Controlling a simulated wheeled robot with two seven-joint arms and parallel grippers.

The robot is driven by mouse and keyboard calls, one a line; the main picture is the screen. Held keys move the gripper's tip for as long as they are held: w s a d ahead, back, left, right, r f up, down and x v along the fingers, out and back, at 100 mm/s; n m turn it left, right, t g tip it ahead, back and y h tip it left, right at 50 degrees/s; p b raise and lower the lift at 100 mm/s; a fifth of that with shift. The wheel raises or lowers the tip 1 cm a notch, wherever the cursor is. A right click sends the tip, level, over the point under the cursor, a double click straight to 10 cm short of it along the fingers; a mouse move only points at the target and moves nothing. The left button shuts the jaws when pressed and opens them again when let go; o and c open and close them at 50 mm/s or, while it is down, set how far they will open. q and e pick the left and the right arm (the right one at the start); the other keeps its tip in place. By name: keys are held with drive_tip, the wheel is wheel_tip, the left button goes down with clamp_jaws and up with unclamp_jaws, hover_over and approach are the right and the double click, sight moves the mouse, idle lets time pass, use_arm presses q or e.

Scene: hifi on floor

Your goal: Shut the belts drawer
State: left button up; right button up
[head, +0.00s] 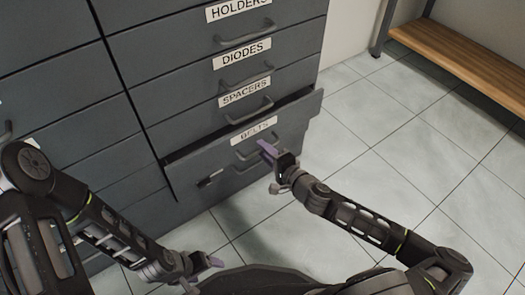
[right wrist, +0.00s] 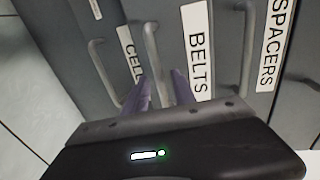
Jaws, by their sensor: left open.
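The belts drawer (head: 292,129) is pulled partly out of the grey cabinet, with a dark gap along its top edge. Its label shows upright in the head view and turned sideways in the right wrist view (right wrist: 199,48). My right gripper (head: 269,152) is in front of this drawer, close to its handle (right wrist: 151,45). In the right wrist view its two purple fingers (right wrist: 163,90) are apart, near one end of that handle. Whether they touch it I cannot tell. My left gripper (head: 204,275) is open and empty, low over the floor and away from the drawer.
The spacers drawer (head: 205,115) and diodes drawer (head: 195,77) above are closed. A drawer with a partly hidden label (right wrist: 130,54) lies below. A wooden bench (head: 460,58) stands at the upper right. The tiled floor (head: 390,120) right of the cabinet is clear.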

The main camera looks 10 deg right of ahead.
drive_tip(key=shift+w+a+f, duration=0.15)
drive_tip(key=shift+w+a, duration=0.1)
drive_tip(key=shift+w, duration=0.35)
clamp_jaws()
idle(1.1)
